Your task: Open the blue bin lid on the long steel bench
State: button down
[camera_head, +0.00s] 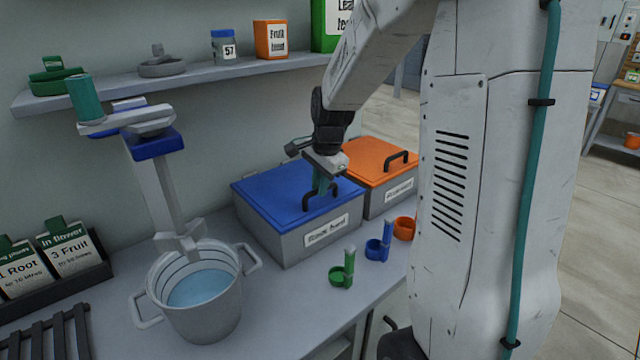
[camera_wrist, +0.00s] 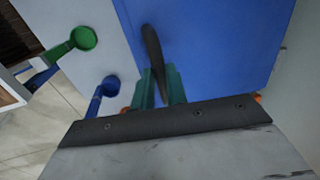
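The blue lid (camera_head: 280,192) lies flat and closed on a grey bin (camera_head: 290,236) on the steel bench. Its black arched handle (camera_head: 308,197) is near the lid's right front part. My gripper (camera_head: 321,188) points down at this handle from above. In the wrist view, the handle (camera_wrist: 152,45) runs between my two teal fingers (camera_wrist: 160,88), which sit close on both sides of it with little or no gap visible. The blue lid (camera_wrist: 215,50) fills the right of that view. The exact finger contact is partly hidden.
An orange-lidded bin (camera_head: 375,160) stands right behind the blue one. Green (camera_head: 343,270), blue (camera_head: 380,248) and orange scoops (camera_head: 404,228) stand in front. A pot of water (camera_head: 197,300) is at left. A shelf (camera_head: 190,78) with several items runs above.

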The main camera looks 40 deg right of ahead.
jog(key=w+r+g, duration=0.4)
jog(key=w+r, duration=0.5)
jog(key=r, duration=0.5)
jog(key=shift+w+a, duration=0.15)
jog(key=shift+a, duration=0.1)
